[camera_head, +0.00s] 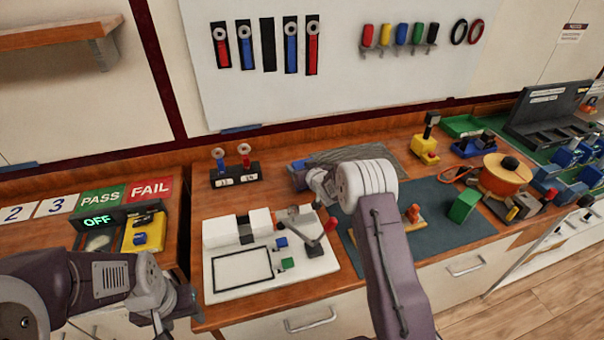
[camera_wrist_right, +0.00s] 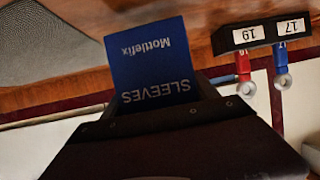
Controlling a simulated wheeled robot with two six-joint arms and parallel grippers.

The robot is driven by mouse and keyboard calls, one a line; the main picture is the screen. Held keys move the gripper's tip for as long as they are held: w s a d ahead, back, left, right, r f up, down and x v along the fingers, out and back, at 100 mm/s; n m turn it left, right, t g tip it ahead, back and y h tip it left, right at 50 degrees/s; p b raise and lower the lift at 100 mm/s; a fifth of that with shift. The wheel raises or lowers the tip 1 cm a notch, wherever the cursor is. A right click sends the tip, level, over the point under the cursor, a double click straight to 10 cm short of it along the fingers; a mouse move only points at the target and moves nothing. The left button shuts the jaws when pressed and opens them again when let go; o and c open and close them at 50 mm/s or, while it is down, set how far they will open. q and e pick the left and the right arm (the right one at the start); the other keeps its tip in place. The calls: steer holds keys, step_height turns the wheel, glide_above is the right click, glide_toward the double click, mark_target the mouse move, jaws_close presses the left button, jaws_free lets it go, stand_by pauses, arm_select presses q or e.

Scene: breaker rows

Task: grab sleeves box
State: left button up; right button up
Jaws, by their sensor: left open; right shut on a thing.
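The sleeves box is blue with white lettering "SLEEVES Mottlefix"; it fills the middle of the right wrist view (camera_wrist_right: 152,62), its print upside down. My right gripper (camera_head: 304,178) is shut on the sleeves box, at the back of the middle workbench. In the head view only a small blue part of the box (camera_head: 299,164) shows past the gripper. My left gripper (camera_head: 180,308) is open and empty at the lower left, in front of the bench and left of the white board.
A black stand (camera_head: 236,176) with red and blue tools labelled 17 and 19 stands left of the box. A grey mat (camera_head: 345,155) lies behind my right arm. A white fixture board (camera_head: 225,285) covers the front left of the bench. An orange reel (camera_head: 503,178) stands at right.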

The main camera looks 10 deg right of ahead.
step_height(320, 180, up, 2)
steer(key=shift+r, duration=0.15)
steer(key=s+d+r, duration=0.2)
steer(key=d+r, duration=0.1)
steer(key=d, duration=0.2)
steer(key=s+d+r+p, duration=0.1)
steer(key=s+d+r, duration=0.1)
steer(key=d, duration=0.3)
steer(key=shift+s+d+r, duration=0.35)
steer(key=shift+r, duration=0.4)
